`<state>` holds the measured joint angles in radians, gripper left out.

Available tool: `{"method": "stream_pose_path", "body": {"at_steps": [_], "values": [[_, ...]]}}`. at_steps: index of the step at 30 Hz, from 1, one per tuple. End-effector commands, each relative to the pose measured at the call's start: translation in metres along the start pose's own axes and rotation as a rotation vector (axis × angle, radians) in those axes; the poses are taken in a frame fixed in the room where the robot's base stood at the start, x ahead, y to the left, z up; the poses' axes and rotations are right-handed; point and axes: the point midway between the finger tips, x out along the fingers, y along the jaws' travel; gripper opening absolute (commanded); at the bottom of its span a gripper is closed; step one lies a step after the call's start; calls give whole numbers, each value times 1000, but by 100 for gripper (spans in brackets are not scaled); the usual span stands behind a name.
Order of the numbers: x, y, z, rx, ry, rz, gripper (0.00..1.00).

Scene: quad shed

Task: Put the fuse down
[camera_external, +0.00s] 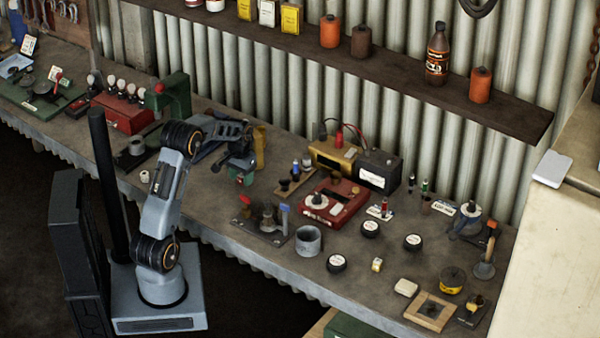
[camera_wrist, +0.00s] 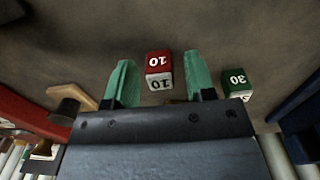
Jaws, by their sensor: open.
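In the wrist view a red and white fuse (camera_wrist: 158,62) marked 10 is between the two green fingers of my gripper (camera_wrist: 160,80). The fingers are apart, with a gap on each side of the fuse. A green and white fuse (camera_wrist: 236,82) marked 30 is outside the right finger, close to it. In the external view my gripper (camera_external: 242,178) is low over the back middle of the bench (camera_external: 215,200). The red fuse cannot be made out clearly there.
Right of my gripper are a red box (camera_external: 333,204), a yellow charger (camera_external: 334,153) and a black battery (camera_external: 380,170). A grey cup (camera_external: 308,241) and several dark round pots (camera_external: 371,229) stand farther right. Bare bench lies in front of my gripper.

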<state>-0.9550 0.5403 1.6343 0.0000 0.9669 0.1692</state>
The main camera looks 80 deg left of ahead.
Motion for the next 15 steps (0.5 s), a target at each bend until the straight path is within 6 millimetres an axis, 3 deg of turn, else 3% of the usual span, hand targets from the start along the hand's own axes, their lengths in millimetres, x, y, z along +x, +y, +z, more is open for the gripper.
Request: {"method": "stream_pose_path", "body": {"at_steps": [8, 15], "values": [[-12, 0, 0, 0, 2, 0, 50], [-58, 0, -1, 0, 5, -1, 50]]}}
